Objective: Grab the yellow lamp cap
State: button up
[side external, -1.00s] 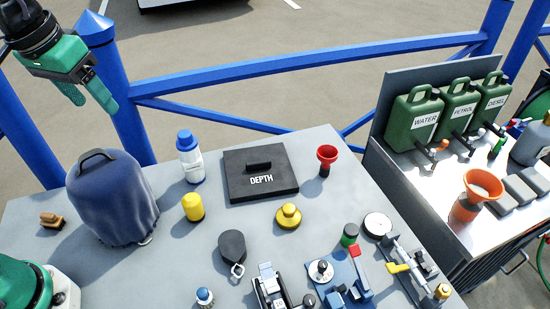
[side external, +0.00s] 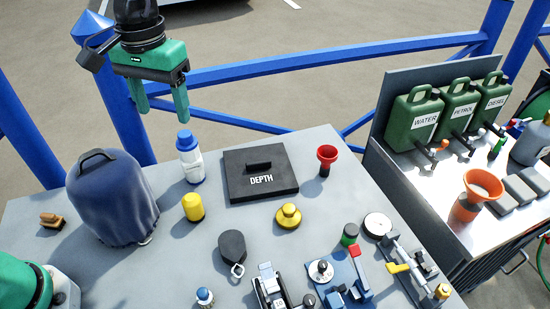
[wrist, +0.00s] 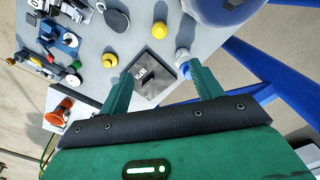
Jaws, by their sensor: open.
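Two yellow things lie on the grey table, and I cannot tell for sure which is the lamp cap. One is an upright yellow cylinder (side external: 193,208), also in the wrist view (wrist: 159,30). The other is a low, round yellow piece with a flange and raised knob (side external: 288,217), also in the wrist view (wrist: 109,60). My green gripper (side external: 163,115) is open and empty, high above the table's back left, behind and above the cylinder. In the wrist view its fingers (wrist: 160,72) are spread apart, with both yellow things beyond them.
A white bottle with blue cap (side external: 190,165) stands behind the cylinder. A black DEPTH cover (side external: 240,187) lies right of it, a blue covered object (side external: 110,205) left. A red funnel-shaped piece (side external: 326,158) and a dark pulley block (side external: 232,245) are nearby. Blue railings (side external: 300,65) run behind.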

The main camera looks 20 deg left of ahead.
send_over(190, 197)
notch_tip(190, 197, down, 19)
jog(key=shift+s+a+r, duration=0.1)
jog(key=shift+f, duration=4.3)
jog(key=c, duration=1.1)
jog(key=shift+r, duration=0.15)
